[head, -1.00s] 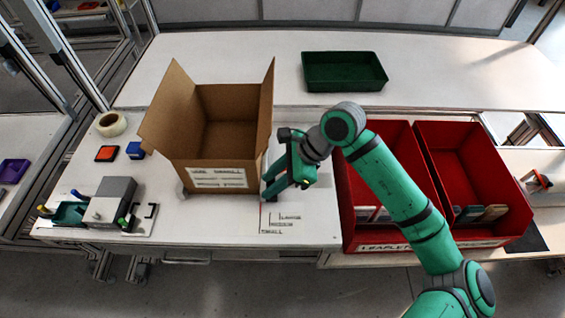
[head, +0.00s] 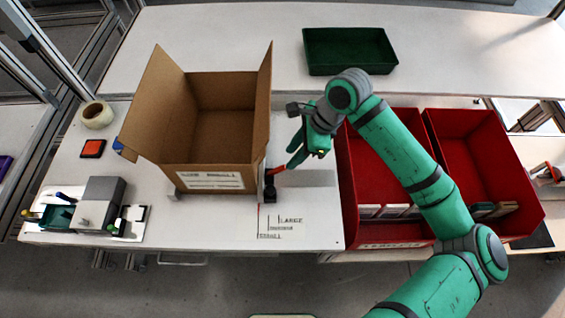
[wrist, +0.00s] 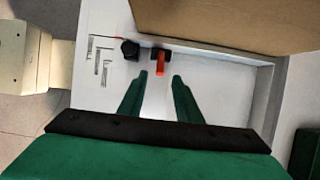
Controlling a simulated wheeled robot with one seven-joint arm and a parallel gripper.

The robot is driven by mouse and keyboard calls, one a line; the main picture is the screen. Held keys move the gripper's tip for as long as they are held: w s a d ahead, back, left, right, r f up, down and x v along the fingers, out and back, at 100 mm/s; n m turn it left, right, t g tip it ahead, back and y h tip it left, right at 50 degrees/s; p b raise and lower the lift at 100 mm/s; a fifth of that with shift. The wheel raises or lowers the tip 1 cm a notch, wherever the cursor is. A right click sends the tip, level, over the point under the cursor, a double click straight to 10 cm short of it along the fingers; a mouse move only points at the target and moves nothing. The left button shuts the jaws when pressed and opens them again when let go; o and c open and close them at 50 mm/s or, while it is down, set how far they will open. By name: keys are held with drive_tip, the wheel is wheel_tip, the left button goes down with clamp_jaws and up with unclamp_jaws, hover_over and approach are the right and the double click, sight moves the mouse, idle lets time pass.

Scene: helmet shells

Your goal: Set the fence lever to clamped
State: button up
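The fence lever (head: 277,171) is a small orange-red handle beside a black block (head: 270,190), at the right foot of the open cardboard box. In the head view the handle points right and slightly up. In the wrist view the lever (wrist: 160,59) shows ahead of my fingertips, with a round black knob (wrist: 130,49) on its left. My gripper (head: 296,150) is above and right of the lever, apart from it. In the wrist view my gripper (wrist: 159,76) has its two green fingers spread with nothing between them.
The cardboard box (head: 215,150) stands close left of the lever. Size marks reading LARGE, MEDIUM, SMALL (head: 283,225) are printed in front. Red bins (head: 383,170) stand close on the right. A green tray (head: 350,50) lies at the back.

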sight(283, 166)
drive_tip(key=x, duration=0.8)
drive_tip(key=shift+a, duration=0.1)
drive_tip(key=shift+c, duration=0.7)
drive_tip(key=shift+w, duration=0.1)
clamp_jaws()
